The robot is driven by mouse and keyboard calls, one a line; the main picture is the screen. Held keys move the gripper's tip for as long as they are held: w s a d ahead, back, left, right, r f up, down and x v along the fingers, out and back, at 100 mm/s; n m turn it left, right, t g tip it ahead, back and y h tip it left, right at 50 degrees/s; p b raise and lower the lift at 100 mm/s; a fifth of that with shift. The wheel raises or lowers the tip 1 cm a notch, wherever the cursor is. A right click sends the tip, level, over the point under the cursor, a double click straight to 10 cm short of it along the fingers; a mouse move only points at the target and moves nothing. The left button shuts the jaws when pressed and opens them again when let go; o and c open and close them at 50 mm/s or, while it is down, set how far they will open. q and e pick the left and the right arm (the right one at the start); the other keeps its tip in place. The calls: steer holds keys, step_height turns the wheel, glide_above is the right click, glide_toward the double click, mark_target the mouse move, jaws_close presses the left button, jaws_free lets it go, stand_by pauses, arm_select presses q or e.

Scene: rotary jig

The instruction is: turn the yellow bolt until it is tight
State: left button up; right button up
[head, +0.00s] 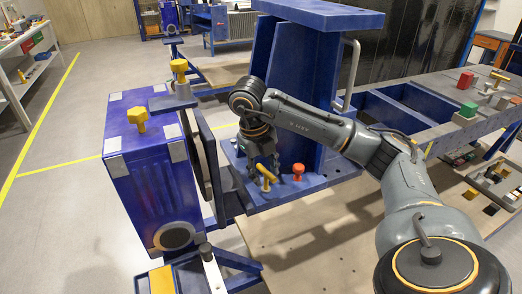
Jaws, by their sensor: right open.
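A yellow bolt with a bar-like head (266,177) stands on the blue jig plate (316,182), in the middle of the head view. My right gripper (264,165) points down right at this bolt, with its fingers open. The fingers partly overlap the bolt's upper end, and I cannot tell whether they touch it. Another yellow bolt-like knob (138,117) sits on top of the blue box (130,150) at the left. A third yellow head (179,67) stands on a clamp behind that box. My left gripper is not in view.
A red knob (298,170) stands on the plate just right of the bolt. A tall blue upright (313,85) with a metal handle (349,75) rises behind my right arm. A blue bench (440,95) with small parts is at the right. Open floor lies left.

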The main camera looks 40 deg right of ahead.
step_height(320, 180, up, 11)
steer(key=a, duration=0.2)
stand_by(0.5)
steer(key=shift+o, duration=0.2)
steer(key=shift+w, duration=0.15)
